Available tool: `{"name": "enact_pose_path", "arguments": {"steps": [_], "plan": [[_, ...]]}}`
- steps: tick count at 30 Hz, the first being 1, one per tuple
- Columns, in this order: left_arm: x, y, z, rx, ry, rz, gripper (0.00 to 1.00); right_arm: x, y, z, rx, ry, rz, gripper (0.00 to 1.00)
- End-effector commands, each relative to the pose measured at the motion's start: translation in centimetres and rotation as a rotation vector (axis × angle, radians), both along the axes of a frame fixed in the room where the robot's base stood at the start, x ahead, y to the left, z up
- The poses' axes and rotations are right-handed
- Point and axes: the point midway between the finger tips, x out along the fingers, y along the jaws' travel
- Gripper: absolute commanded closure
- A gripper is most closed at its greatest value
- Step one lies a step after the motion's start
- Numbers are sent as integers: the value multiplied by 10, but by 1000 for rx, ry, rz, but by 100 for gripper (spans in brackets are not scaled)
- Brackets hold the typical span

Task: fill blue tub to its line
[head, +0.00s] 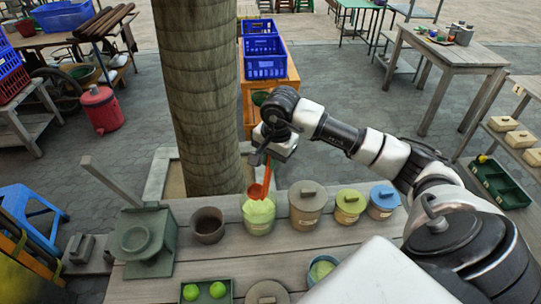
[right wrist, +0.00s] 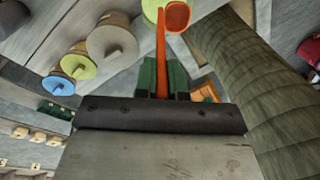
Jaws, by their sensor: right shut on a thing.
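My right gripper (head: 263,157) is shut on the handle of an orange-red scoop (right wrist: 177,16). The scoop (head: 257,190) hangs steeply, its bowl at the mouth of a light green pot (head: 258,222); I cannot tell whether it touches the contents. The scoop bowl's inside looks empty in the right wrist view. A small tub with a blue rim (head: 311,272) and pale green contents stands at the bench's front, partly hidden by my right arm. A blue-lidded pot (head: 383,203) stands at the right of the row. My left gripper is out of view.
A brown lidded pot (head: 307,208) and a yellow-green lidded pot (head: 349,207) stand right of the green pot. A dark open pot (head: 207,226) and a grey-green stand (head: 142,240) are left. A tree trunk (head: 200,90) rises behind. A tray with green balls (head: 205,291) lies in front.

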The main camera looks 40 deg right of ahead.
Motion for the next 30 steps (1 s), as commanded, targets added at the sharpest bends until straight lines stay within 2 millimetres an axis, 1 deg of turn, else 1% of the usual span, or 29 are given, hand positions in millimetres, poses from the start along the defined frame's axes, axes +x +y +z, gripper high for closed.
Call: {"name": "enact_pose_path", "arguments": {"steps": [1,4,6,18,24,30], "plan": [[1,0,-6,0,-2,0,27,0,0,-10,1,1,-1,100],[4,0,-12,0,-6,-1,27,0,0,-22,0,0,-2,100],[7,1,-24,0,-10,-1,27,0,0,-33,-1,-2,-1,100],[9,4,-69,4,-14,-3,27,0,0,-81,0,-1,-1,100],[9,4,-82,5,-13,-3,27,0,0,-95,0,-2,-2,100],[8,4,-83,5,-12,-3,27,0,0,-96,0,-1,-2,100]]}}
